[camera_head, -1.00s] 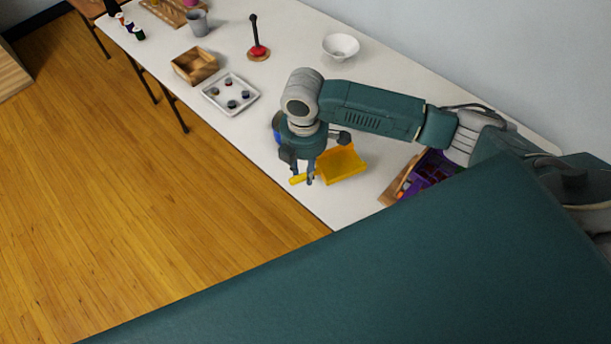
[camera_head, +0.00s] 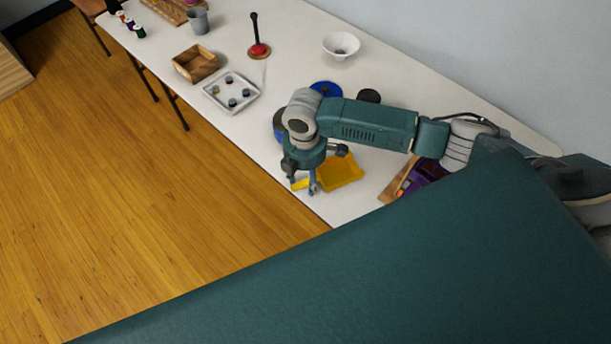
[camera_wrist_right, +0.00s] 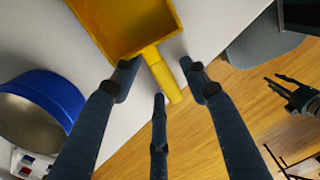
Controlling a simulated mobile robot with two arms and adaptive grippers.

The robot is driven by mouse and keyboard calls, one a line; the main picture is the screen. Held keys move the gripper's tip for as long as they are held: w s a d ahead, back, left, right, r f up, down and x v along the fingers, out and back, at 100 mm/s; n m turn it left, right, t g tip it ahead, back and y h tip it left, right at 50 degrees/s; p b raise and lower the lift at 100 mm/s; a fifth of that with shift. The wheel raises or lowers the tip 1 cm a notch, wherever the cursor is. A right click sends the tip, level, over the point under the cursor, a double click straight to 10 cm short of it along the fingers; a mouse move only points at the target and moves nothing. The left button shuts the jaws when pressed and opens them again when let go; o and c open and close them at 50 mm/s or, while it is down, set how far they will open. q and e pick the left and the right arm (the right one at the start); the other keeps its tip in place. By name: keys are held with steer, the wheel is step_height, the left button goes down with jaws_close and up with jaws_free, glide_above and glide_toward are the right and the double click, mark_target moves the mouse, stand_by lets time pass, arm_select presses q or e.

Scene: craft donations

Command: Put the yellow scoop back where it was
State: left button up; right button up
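The yellow scoop (camera_head: 342,172) lies on the white table near its front edge. Its pan and handle also show in the right wrist view (camera_wrist_right: 127,22). My right gripper (camera_head: 303,188) is low over the handle. In the right wrist view, its fingers (camera_wrist_right: 159,78) are spread on both sides of the handle, with visible gaps, so it looks open and not closed on it. A dark gripper, apparently my left (camera_wrist_right: 292,94), shows above the floor at the right of the wrist view, fingers spread and empty. It is not in the head view.
A wooden box with purple compartments (camera_head: 398,184) stands right of the scoop. A blue round tin (camera_wrist_right: 40,105) is close by; a blue disc (camera_head: 326,88) and black round thing (camera_head: 369,96) lie behind my arm. A paint tray (camera_head: 231,93) and wooden box (camera_head: 196,63) stand further left.

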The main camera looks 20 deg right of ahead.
step_height(320, 180, up, 12)
steer(key=b, duration=0.1)
steer(key=shift+r, duration=0.2)
stand_by(0.3)
steer(key=shift+f, duration=0.1)
stand_by(0.4)
